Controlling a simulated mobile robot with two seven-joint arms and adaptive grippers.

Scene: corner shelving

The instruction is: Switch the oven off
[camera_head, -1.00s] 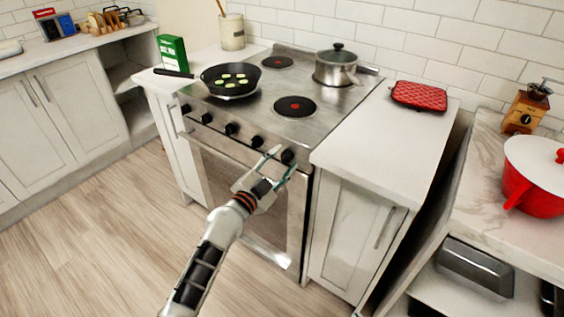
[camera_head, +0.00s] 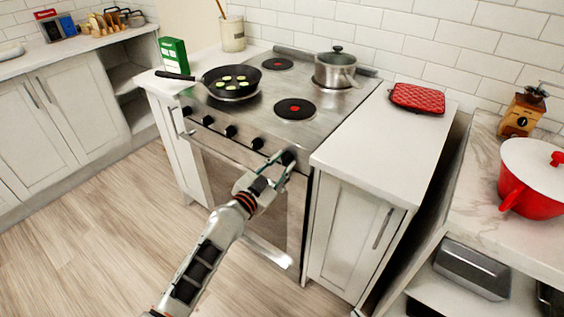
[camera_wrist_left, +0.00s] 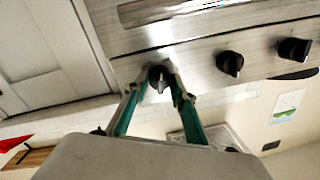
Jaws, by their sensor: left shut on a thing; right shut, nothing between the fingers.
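The oven (camera_head: 215,165) has a steel front with a row of several black knobs. My left gripper (camera_head: 280,164) is at the rightmost knob (camera_head: 288,157) of that row. In the left wrist view, the two teal fingers of the left gripper (camera_wrist_left: 158,88) are closed around this knob (camera_wrist_left: 159,78), one on each side. Two other knobs, one nearer (camera_wrist_left: 230,63) and one farther (camera_wrist_left: 293,49), are free to the right in that view. The knob's marking is too small to read. My right gripper is in no view.
On the cooktop are a black frying pan (camera_head: 231,80) with food pieces and a lidded steel pot (camera_head: 335,70). A white counter (camera_head: 365,145) with a red pot holder (camera_head: 417,97) adjoins at right. The wooden floor (camera_head: 90,240) is clear at left.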

